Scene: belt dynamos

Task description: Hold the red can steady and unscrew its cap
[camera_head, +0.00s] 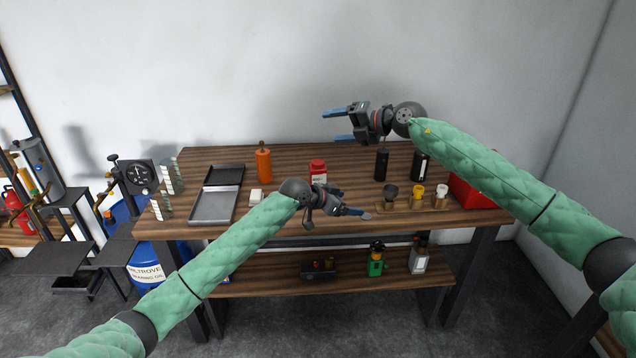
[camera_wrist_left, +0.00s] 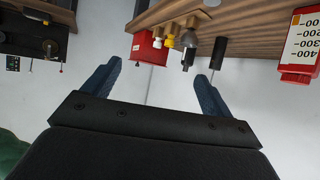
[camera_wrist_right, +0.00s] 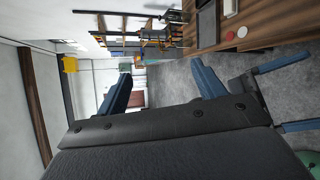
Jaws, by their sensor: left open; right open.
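The red can (camera_head: 319,180), with a red cap (camera_head: 318,165) and a white label, stands upright on the wooden table (camera_head: 340,215). In the left wrist view the can (camera_wrist_left: 300,48) appears at the right edge, its label marked with numbers, outside the jaws. My left gripper (camera_head: 354,211) is open and empty at the table's front edge, in front of the can and pointing right. Neither gripper touches the can.
A lower shelf (camera_head: 350,276) holds several items.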

